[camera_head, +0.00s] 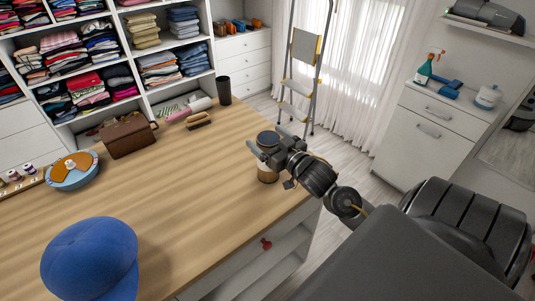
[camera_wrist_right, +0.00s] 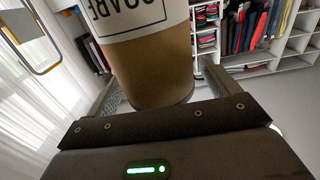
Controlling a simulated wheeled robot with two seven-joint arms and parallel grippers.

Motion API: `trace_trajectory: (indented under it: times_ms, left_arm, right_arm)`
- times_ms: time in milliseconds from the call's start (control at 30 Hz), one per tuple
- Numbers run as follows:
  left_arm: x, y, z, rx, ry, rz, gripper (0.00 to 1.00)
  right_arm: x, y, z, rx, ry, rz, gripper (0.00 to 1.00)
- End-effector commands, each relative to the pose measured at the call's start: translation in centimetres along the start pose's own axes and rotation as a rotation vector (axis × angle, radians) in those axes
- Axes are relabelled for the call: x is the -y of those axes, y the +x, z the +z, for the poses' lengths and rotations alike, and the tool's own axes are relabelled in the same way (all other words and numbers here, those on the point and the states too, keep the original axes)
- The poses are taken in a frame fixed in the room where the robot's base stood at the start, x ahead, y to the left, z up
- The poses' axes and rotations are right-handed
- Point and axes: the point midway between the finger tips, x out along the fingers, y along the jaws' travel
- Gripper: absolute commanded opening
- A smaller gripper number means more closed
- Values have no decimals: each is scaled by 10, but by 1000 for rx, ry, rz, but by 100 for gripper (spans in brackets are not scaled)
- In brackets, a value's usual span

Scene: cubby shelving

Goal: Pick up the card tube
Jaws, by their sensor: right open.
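The card tube (camera_head: 268,177) is a brown cylinder with a dark top, upright near the right edge of the wooden table. My right gripper (camera_head: 266,153) is at its upper part and hides some of it. In the right wrist view the tube (camera_wrist_right: 155,68) has a white band with black print and a dark rim, and its far end runs out of the picture. The open fingers of my right gripper (camera_wrist_right: 158,88) lie on either side of it, with a visible gap at least at the right. My left gripper is out of view.
The wooden table (camera_head: 190,185) bears a blue cap (camera_head: 90,258), a brown case (camera_head: 129,137), a blue round bowl (camera_head: 72,180), a brush (camera_head: 199,121) and a black cup (camera_head: 224,90). A stepladder (camera_head: 303,75) stands behind. The table between cap and tube is clear.

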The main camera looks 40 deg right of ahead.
Motion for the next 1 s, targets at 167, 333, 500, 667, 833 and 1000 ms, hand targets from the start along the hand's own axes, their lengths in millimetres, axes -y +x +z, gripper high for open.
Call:
trace_trajectory:
  times_ms: [167,333,500,667,833,1000]
  left_arm:
    - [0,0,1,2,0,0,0]
    - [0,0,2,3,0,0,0]
    - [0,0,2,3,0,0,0]
    - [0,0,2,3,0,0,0]
    - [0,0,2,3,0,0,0]
    - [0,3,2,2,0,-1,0]
  right_arm:
    - [0,0,0,0,0,0,84]
    - [0,0,0,0,0,0,62]
    - [0,0,0,0,0,0,39]
    - [0,0,0,0,0,0,29]
    - [0,0,0,-1,0,0,29]
    - [0,0,-9,-2,-1,0,29]
